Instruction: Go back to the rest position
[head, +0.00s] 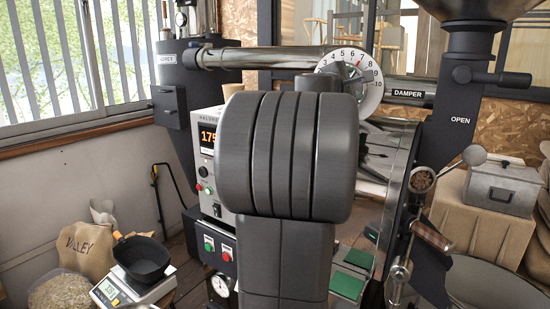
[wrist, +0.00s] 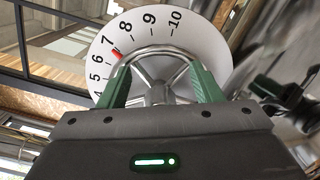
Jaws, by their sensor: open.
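In the wrist view my gripper (wrist: 160,84) is open, with its two green fingers spread. A damper dial (wrist: 211,48), white with black numbers, stands just beyond the fingers. A metal handwheel (wrist: 160,52) with spokes lies in front of the dial, between and behind my fingers; I cannot tell whether they touch it. A red pointer mark (wrist: 116,53) shows near 7. In the head view the dial (head: 371,88) is partly covered by my own grey arm, which fills the middle and hides the gripper.
The roaster has a horizontal pipe (head: 262,58), a control box (head: 207,150) with a lit display, and a sampling handle (head: 473,155) at right. A scale (head: 112,293) with a black pan (head: 142,258) and a sack (head: 84,246) stand at lower left. A grey metal box (head: 500,189) sits at right.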

